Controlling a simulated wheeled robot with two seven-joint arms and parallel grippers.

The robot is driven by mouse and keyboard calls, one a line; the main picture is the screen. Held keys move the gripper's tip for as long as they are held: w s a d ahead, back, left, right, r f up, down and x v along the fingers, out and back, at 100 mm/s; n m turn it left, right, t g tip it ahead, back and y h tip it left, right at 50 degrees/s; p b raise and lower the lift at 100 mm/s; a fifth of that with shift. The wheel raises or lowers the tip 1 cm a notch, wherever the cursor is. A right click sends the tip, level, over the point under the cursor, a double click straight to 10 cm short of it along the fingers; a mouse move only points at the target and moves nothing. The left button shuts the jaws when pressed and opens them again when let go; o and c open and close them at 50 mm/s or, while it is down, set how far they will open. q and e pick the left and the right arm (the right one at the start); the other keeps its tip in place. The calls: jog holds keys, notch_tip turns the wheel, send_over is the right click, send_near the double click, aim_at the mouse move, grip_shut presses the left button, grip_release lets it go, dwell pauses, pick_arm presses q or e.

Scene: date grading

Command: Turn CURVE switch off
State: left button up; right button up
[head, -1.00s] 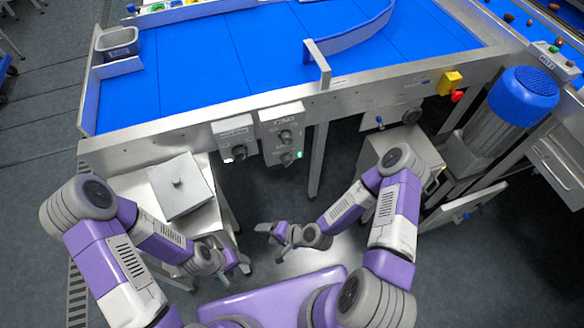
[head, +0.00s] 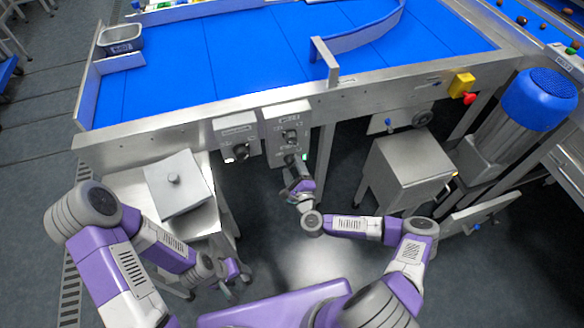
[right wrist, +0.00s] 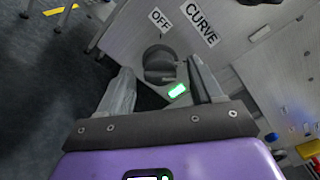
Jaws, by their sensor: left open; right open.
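The CURVE switch is a dark rotary knob (right wrist: 158,60) on a grey panel, with "OFF" and "CURVE" labels beside it in the right wrist view. A small green lamp (right wrist: 176,90) is lit next to it. My right gripper (head: 293,162) is open at the lower part of the right control box (head: 287,123). Its fingers lie on either side of the knob in the wrist view; I cannot tell whether they touch it. In the head view the gripper hides most of this knob. My left gripper (head: 239,273) is open, low at the left, away from the panel.
A second control box (head: 237,137) with a dark knob stands just left. Another knob (head: 290,135) sits higher on the right box. A lidded metal box (head: 180,183) is at the left, a steel cabinet (head: 408,165) at the right. The blue conveyor (head: 230,65) lies behind.

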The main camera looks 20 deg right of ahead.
jog(key=shift+w, duration=0.75)
jog(key=c, duration=1)
jog(key=shift+c, duration=0.2)
